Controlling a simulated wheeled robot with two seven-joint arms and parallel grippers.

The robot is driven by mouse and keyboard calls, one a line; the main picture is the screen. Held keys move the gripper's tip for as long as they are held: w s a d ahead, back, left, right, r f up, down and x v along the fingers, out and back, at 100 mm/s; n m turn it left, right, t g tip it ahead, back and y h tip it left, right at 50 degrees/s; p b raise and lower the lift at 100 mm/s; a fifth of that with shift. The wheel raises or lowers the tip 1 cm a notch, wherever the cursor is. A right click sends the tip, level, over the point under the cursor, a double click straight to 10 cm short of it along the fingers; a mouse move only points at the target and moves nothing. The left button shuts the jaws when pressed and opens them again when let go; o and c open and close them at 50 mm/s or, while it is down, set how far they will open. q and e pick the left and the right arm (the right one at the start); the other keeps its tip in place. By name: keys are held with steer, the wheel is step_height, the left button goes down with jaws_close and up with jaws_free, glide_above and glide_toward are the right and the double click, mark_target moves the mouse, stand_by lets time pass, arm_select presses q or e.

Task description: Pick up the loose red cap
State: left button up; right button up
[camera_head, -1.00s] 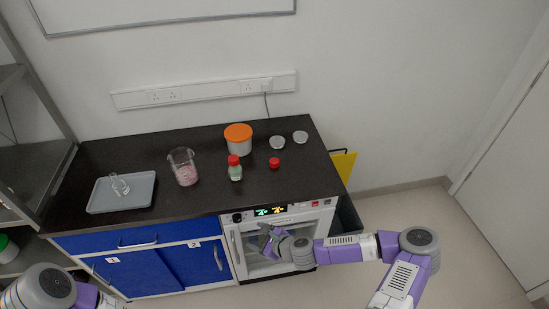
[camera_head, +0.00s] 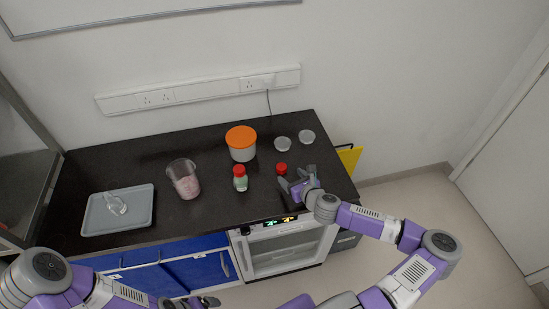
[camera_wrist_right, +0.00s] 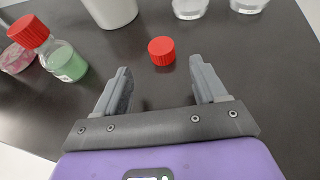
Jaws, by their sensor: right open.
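The loose red cap (camera_head: 282,169) lies on the dark countertop, right of a small bottle with its own red cap (camera_head: 240,178). In the right wrist view the loose cap (camera_wrist_right: 161,51) lies just beyond the fingertips, roughly in line with the gap between them. My right gripper (camera_head: 293,178) is open and empty, low over the counter beside the cap; its fingers show in the wrist view (camera_wrist_right: 160,78). My left gripper (camera_head: 205,302) is at the bottom edge of the head view, small and partly cut off, so its jaw state is unclear.
An orange-lidded white jar (camera_head: 241,145) and two pale-lidded containers (camera_head: 283,144) (camera_head: 307,137) stand behind the cap. A beaker with pink contents (camera_head: 184,181) and a grey tray (camera_head: 92,219) with glassware are to the left. The counter (camera_head: 255,205) in front is clear.

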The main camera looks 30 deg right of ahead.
mark_target(282, 167)
steer(key=shift+x, duration=1)
steer(key=shift+r+b+x, duration=0.2)
steer(key=shift+b+x, duration=0.3)
steer(key=shift+x, duration=2.1)
steer(key=shift+w, duration=0.1)
steer(key=shift+c, duration=0.4)
steer(key=c, duration=1)
steer(key=shift+c, duration=0.2)
